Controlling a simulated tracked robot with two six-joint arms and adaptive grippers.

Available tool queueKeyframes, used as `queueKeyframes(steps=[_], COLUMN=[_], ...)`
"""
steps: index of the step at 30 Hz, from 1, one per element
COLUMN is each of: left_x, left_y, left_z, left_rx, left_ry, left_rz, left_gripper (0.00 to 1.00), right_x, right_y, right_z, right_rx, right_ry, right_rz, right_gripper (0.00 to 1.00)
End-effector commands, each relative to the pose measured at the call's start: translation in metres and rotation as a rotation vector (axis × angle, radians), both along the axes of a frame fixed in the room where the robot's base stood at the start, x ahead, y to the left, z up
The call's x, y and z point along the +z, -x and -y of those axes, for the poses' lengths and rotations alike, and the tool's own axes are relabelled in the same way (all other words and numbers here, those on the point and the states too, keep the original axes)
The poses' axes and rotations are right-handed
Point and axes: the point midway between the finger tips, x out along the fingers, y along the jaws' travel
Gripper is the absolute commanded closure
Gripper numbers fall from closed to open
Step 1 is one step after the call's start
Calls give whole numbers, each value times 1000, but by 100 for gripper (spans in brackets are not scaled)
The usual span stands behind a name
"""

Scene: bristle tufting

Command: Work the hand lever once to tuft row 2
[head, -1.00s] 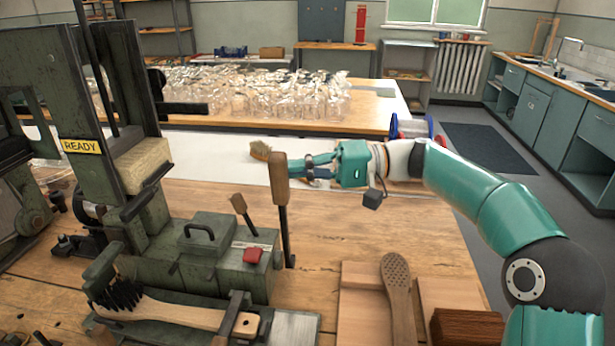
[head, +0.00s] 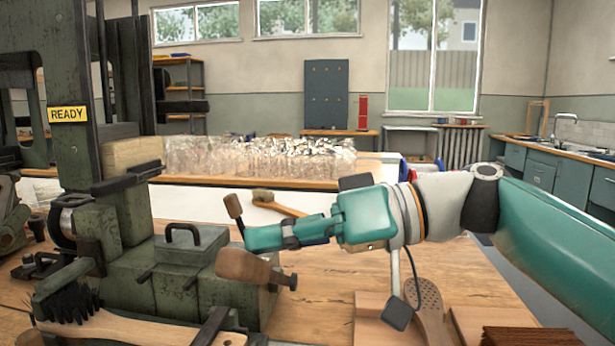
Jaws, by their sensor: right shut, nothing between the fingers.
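The tufting machine (head: 125,250) stands at the left, with a yellow READY sign (head: 68,114). The hand lever's wooden grip (head: 245,267) lies low and nearly level in front of the machine's block, its metal end at the right. My right gripper (head: 252,238) is shut and empty, just above and behind the grip in the picture; I cannot tell if they touch. A smaller wood-handled lever (head: 234,206) shows at its fingertips. A brush with dark bristles (head: 66,304) and a wooden handle lies at the machine's front. My left gripper is not in view.
A drilled wooden brush back (head: 428,298) lies on boards at the bench's right, partly behind my right arm's cable. A brush (head: 278,204) lies on the white strip behind my gripper. Clear bagged items (head: 260,158) crowd the back table.

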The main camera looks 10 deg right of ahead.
Motion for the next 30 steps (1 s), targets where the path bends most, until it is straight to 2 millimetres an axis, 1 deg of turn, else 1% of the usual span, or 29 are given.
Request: queueKeyframes(steps=[1,6,21,26,30], left_x=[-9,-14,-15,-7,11], left_y=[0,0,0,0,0], left_z=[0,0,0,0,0], left_rx=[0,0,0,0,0], left_ry=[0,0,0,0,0], left_rz=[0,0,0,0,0], left_gripper=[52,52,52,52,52], right_x=[-8,-12,-14,-5,14], right_y=[4,8,8,5,-2], right_z=[-2,-4,-5,-3,3], right_rx=[5,7,8,4,-9], right_ry=[8,25,31,29,21], right_rz=[14,39,42,43,49], right_gripper=[100,100,100,100,100])
